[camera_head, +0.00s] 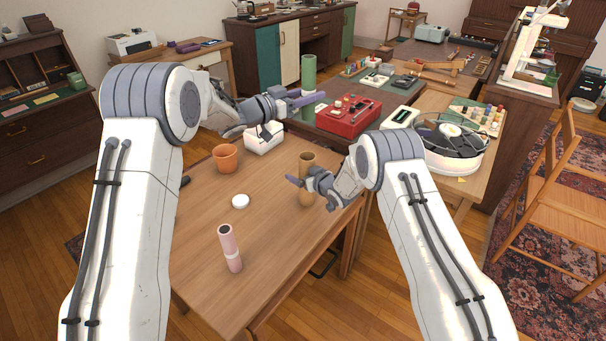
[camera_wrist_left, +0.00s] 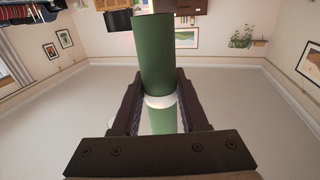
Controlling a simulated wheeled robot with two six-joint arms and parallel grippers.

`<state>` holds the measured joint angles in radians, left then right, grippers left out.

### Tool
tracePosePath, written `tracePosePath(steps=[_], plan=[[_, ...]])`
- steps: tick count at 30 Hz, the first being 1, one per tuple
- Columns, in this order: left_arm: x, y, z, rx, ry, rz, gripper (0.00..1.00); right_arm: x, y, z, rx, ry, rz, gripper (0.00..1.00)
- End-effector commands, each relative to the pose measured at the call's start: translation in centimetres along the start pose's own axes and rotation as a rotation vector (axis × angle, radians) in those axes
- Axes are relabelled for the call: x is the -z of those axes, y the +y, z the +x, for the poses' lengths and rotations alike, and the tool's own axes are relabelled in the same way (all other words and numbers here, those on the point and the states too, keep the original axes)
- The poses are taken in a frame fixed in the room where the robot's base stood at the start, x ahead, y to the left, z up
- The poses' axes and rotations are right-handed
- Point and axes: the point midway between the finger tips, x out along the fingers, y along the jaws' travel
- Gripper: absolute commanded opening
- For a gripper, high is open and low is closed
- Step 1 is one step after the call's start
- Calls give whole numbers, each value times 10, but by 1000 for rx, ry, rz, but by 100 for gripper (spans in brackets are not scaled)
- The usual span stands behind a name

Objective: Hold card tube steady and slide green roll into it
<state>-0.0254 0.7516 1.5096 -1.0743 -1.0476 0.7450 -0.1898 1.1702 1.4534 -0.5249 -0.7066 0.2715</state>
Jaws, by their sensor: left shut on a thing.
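The green roll (camera_head: 308,73) is upright in my left gripper (camera_head: 307,98), raised well above the table. In the left wrist view the jaws are shut on the green roll (camera_wrist_left: 154,60), near its white band (camera_wrist_left: 160,101). The brown card tube (camera_head: 306,160) stands upright on the wooden table, below the roll and apart from it. My right gripper (camera_head: 299,182) is at the tube's middle, with a finger reaching to its left side. Whether its jaws press on the tube is not clear.
On the table (camera_head: 275,225) are a pink roll (camera_head: 229,246), a white round lid (camera_head: 240,201), an orange pot (camera_head: 225,157) and a white box (camera_head: 264,140). A red toolbox (camera_head: 348,117) sits on the bench behind.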

Motion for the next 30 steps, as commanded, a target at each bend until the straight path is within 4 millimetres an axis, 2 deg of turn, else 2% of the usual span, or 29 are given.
tracePosePath(steps=[2,3,8,9,10,14,21,30], plan=[[0,0,0,0,1,0,0,0,0,0,0,0,0,97],[0,0,0,0,1,0,0,0,0,0,0,0,0,82],[0,0,0,0,1,0,0,0,0,0,0,0,0,21],[0,0,0,0,1,0,0,0,0,0,0,0,0,5],[0,0,0,0,1,0,0,0,0,0,0,0,0,2],[-13,-1,1,-21,-2,-1,0,0,0,0,0,0,0,2],[-67,-1,0,-123,-1,-1,0,0,0,0,0,0,0,2],[-86,1,-2,-149,1,0,0,0,0,0,0,0,0,2]])
